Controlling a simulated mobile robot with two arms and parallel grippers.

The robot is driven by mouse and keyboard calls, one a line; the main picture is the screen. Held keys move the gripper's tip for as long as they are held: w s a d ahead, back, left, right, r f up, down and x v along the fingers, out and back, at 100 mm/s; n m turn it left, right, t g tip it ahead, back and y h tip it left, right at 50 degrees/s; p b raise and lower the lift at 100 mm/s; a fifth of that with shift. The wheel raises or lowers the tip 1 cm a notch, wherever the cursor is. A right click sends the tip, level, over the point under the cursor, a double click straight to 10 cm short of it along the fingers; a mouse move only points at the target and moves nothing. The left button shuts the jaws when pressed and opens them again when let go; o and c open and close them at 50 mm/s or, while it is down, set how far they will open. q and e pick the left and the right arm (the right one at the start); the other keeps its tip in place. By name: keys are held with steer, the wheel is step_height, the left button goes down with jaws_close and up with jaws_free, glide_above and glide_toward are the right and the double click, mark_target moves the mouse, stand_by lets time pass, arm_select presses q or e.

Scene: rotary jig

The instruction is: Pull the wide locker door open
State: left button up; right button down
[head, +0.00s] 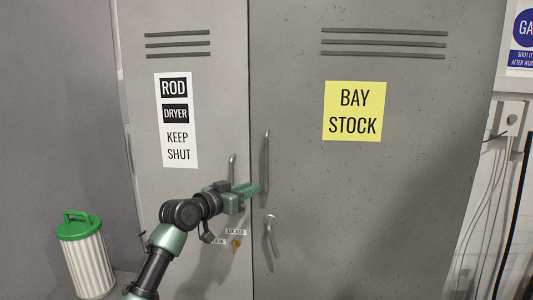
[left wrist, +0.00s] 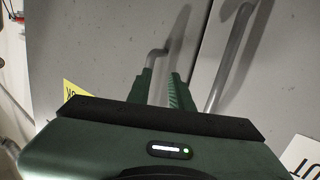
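The wide locker door (head: 400,200) is the right one, grey, with a yellow BAY STOCK sign; it looks closed. Its upright bar handle (head: 266,150) is near its left edge. My left gripper (head: 262,186) is at the lower end of this handle, fingers pointing at the door. In the left wrist view, the fingers (left wrist: 160,88) stand apart with a gap. The bent end of the handle (left wrist: 156,55) shows right at the left fingertip. My right gripper is not in view.
The narrow door (head: 215,110), with a ROD DRYER KEEP SHUT sign, is left, with its own handle (head: 232,168). A green-lidded bin (head: 85,262) stands left; cables hang right.

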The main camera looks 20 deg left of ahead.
arm_select(q)
steer(key=m+t+h, duration=0.1)
glide_toward(265, 158)
steer(key=x, duration=0.3)
steer(key=p+x, duration=0.3)
steer(key=x, duration=0.4)
steer(key=shift+r, duration=0.1)
steer(key=shift+w+d, duration=0.1)
steer(key=shift+w, duration=0.25)
jaws_close()
stand_by(0.4)
